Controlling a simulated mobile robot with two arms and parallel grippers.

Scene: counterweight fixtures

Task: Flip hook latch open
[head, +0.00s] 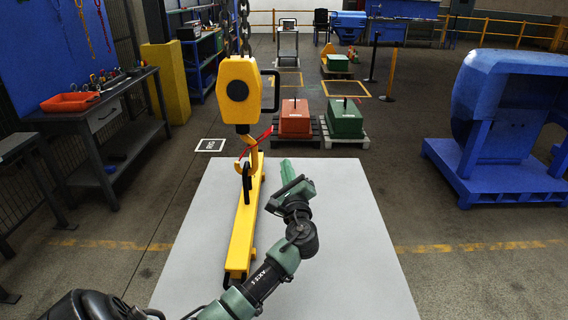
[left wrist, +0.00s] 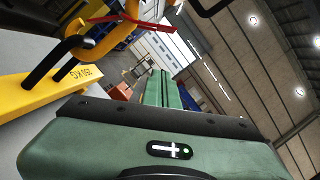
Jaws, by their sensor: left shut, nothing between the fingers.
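A yellow hook block (head: 240,92) hangs on chains, with its yellow hook (head: 254,150) below. The red latch (head: 263,135) slants at the hook; in the left wrist view it is a red strip (left wrist: 130,20) at the top. A black ring (head: 246,186) on the yellow beam (head: 241,235) reaches up to the hook; whether the hook bears on it I cannot tell. My left gripper (head: 284,166) is to the right of the hook, apart from the latch, with its green fingers shut and empty. They also show in the left wrist view (left wrist: 161,90). My right gripper is out of view.
The beam lies on a pale table (head: 340,250), whose right side is clear. Behind stand a red weight box (head: 295,122) and a green one (head: 345,122) on pallets. A workbench (head: 115,110) is at left, a blue machine (head: 510,110) at right.

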